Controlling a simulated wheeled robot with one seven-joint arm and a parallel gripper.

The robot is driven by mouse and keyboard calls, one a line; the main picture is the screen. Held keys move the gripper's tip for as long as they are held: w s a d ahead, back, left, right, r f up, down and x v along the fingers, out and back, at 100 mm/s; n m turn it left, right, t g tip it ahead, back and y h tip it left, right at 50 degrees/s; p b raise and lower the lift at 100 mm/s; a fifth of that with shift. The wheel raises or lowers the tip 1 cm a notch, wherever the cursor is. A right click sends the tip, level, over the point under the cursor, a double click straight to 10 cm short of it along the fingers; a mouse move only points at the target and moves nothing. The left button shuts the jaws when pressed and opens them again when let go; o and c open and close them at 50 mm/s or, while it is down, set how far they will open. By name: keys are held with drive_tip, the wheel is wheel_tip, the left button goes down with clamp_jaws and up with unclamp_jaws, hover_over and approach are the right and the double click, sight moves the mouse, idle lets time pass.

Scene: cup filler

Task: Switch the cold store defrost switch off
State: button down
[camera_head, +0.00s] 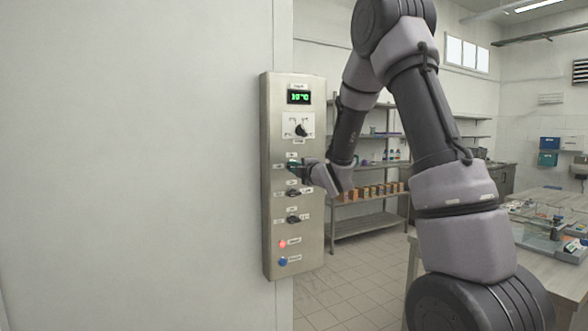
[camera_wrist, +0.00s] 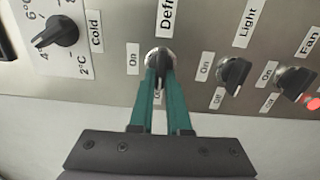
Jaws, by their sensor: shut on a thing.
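The defrost switch (camera_wrist: 159,54) is a dark rotary knob on a silver base, under a partly cut-off "Defr" label in the wrist view. An "On" label (camera_wrist: 132,58) stands to its left. Another label, mostly covered by the fingers, lies just below. My gripper (camera_wrist: 160,76) has its two teal fingers shut on the knob, one on each side of its handle. The handle points down the picture, between the fingers. In the head view my gripper (camera_head: 298,167) reaches the panel from the right and largely hides the knob.
The steel control panel (camera_head: 268,215) is mounted on a pale wall. It carries a green display (camera_head: 299,97), a cold dial (camera_wrist: 58,32), a light switch (camera_wrist: 233,73) and a fan switch (camera_wrist: 294,80). Red (camera_head: 282,244) and blue (camera_head: 283,261) buttons sit low. A worktable (camera_head: 540,262) stands right.

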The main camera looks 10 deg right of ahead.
drive_tip(key=c, duration=0.9)
unclamp_jaws()
drive_tip(key=shift+s, duration=0.1)
drive_tip(key=v, duration=1)
drive_tip(key=shift+s+d, duration=0.1)
drive_tip(key=shift+s, duration=0.25)
